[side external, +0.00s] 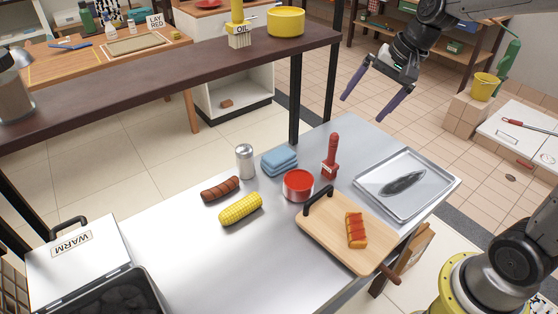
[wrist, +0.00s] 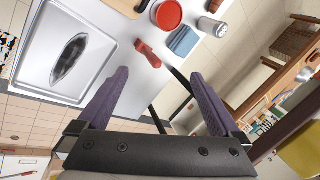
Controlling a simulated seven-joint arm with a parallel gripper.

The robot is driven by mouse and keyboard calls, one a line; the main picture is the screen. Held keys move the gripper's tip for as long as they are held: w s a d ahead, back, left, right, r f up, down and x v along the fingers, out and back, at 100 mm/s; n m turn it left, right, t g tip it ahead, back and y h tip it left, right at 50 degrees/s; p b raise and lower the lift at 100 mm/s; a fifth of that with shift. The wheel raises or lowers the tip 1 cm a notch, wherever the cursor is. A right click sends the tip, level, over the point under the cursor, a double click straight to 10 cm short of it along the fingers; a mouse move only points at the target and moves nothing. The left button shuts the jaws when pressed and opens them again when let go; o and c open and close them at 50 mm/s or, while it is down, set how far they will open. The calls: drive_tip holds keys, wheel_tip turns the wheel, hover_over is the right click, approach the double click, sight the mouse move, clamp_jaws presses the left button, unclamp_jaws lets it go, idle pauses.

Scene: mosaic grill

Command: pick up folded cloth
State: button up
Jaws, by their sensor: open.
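The folded cloth (side external: 279,161) is a small blue stack lying on the metal table, between the silver shaker and the red bowl. In the wrist view the blue cloth (wrist: 183,41) shows near the top, beyond my fingertips. My gripper (side external: 366,101) is open and empty, well above the table's back right part and to the right of the cloth. In the wrist view its two purple fingers (wrist: 160,85) are spread wide with nothing between them.
Near the cloth stand a silver shaker (side external: 245,161), a red bowl (side external: 298,186) and a red bottle (side external: 331,157). A steel tray (side external: 432,198) with a dark fish lies right. A dark shelf (side external: 170,75) runs behind.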

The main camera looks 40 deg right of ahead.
drive_tip(key=w+d+f+m+y, duration=0.1)
drive_tip(key=w+d+f+m, duration=0.5)
drive_tip(key=w, duration=0.4)
drive_tip(key=m+g+y, duration=0.2)
drive_tip(key=g, duration=0.1)
approach(279, 154)
drive_tip(key=x, duration=0.5)
drive_tip(key=shift+w, duration=0.15)
drive_tip(key=shift+w+a+f+g, duration=0.1)
drive_tip(key=shift+a+f+g, duration=0.1)
drive_tip(key=shift+g, duration=0.1)
drive_tip(key=shift+f+n+g, duration=0.1)
drive_tip(key=shift+n+g, duration=0.3)
drive_tip(key=shift+n, duration=0.1)
drive_tip(key=shift+x, duration=2.45)
drive_tip(key=shift+d, duration=0.1)
drive_tip(key=shift+f, duration=0.3)
